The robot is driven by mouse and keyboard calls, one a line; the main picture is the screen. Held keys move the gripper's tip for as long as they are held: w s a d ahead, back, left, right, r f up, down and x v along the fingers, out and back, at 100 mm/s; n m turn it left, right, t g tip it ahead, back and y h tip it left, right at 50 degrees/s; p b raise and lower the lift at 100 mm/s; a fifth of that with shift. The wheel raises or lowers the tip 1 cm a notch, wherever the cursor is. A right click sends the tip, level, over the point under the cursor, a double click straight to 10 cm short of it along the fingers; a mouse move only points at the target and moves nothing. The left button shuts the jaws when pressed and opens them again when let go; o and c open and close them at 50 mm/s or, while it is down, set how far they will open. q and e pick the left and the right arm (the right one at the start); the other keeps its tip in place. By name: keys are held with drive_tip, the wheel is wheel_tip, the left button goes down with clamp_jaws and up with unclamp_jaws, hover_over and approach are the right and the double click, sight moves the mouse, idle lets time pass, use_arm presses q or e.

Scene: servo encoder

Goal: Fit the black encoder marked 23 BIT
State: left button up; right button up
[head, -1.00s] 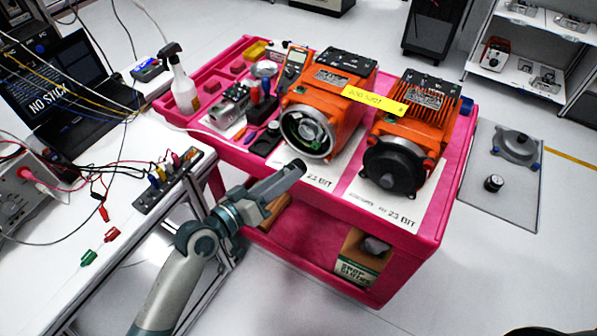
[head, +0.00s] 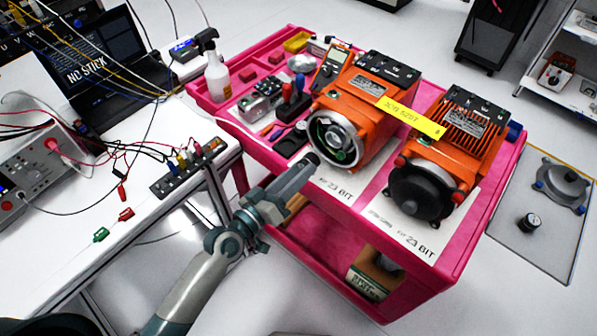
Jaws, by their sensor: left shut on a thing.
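My left gripper (head: 308,163) reaches in from the lower left, just below and in front of the left orange motor (head: 358,112). It is shut on a small dark thing at its tip; no marking on it is readable. The left motor's round front opening (head: 337,140) is uncovered, with metal and green parts inside. The right orange motor (head: 455,140) has a black round cover (head: 421,190) on its front. White cards below both motors carry print that seems to read 23 BIT. My right gripper is not in view.
The motors stand on a pink cart (head: 475,225) with tools, a spray bottle (head: 216,72) and a yellow tag (head: 412,118). A workbench with a laptop (head: 85,60) and wires is left. A grey floor mat (head: 550,245) with a black knob-like part (head: 530,222) lies right.

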use_arm(q)
drive_tip(key=x, duration=0.7)
idle(0.8)
drive_tip(key=shift+x, duration=1.45)
idle(1.3)
drive_tip(key=o, duration=1.3)
drive_tip(key=shift+s+a, duration=0.1)
drive_tip(key=shift+s, duration=0.1)
drive_tip(key=shift+c, duration=0.4)
drive_tip(key=shift+v, duration=1.05)
drive_tip(key=shift+s, duration=0.1)
drive_tip(key=shift+p+v, duration=0.35)
drive_tip(key=shift+v, duration=2.1)
